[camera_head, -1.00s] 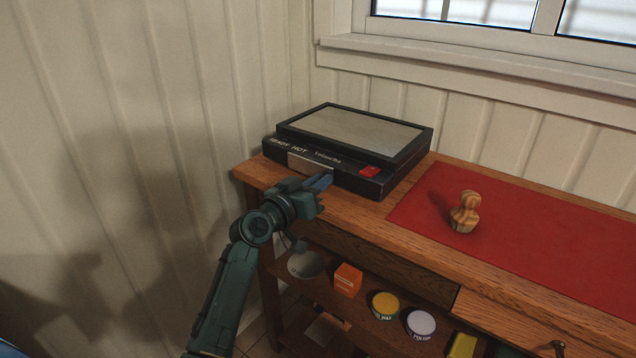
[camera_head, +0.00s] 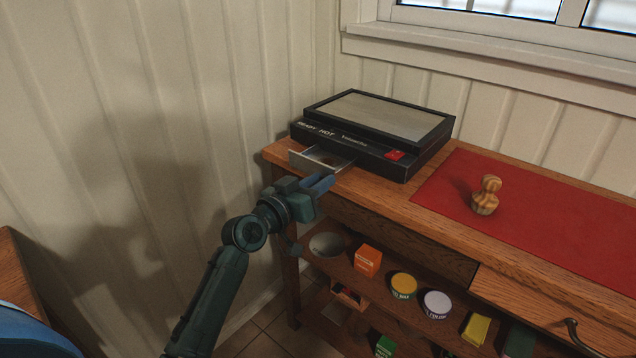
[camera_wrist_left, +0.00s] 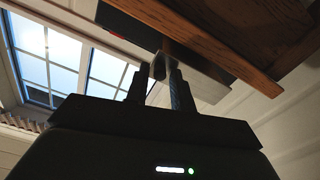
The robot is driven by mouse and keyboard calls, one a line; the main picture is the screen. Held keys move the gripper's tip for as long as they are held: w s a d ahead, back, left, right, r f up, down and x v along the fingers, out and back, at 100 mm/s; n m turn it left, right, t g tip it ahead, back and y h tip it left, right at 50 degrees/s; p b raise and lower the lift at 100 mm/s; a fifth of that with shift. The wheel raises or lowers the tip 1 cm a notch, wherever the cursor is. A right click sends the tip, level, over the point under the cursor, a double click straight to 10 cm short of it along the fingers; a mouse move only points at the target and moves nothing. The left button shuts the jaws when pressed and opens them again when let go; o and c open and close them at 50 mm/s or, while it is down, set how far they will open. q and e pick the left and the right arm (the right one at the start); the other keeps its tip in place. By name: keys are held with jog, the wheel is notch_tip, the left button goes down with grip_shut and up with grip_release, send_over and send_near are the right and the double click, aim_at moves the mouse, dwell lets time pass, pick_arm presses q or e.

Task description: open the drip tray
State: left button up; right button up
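The black appliance (camera_head: 430,152) with a grey top plate stands on the left end of the wooden counter. Its drip tray (camera_head: 312,162), a shallow metal drawer with a pale front plate, is partly pulled out at the appliance's lower front left. My left gripper (camera_head: 325,183) is at the tray's front, its blue fingers around part of it. In the left wrist view the fingertips (camera_wrist_left: 159,70) close on a dark part beside the tray's pale plate (camera_wrist_left: 205,84); the exact contact is partly hidden. My right gripper is not in view.
A red mat (camera_head: 545,205) holds a wooden stamp-like object (camera_head: 486,195). A red switch (camera_head: 395,155) is on the appliance's front. The shelf below carries an orange box (camera_head: 368,260), a yellow-lidded tin (camera_head: 404,285) and a white-lidded tin (camera_head: 437,303). Wooden furniture (camera_head: 14,275) stands at far left.

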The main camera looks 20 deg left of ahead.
pick_arm(q)
jog(key=shift+o, duration=1.1)
jog(key=v, duration=0.7)
jog(key=shift+s, duration=0.25)
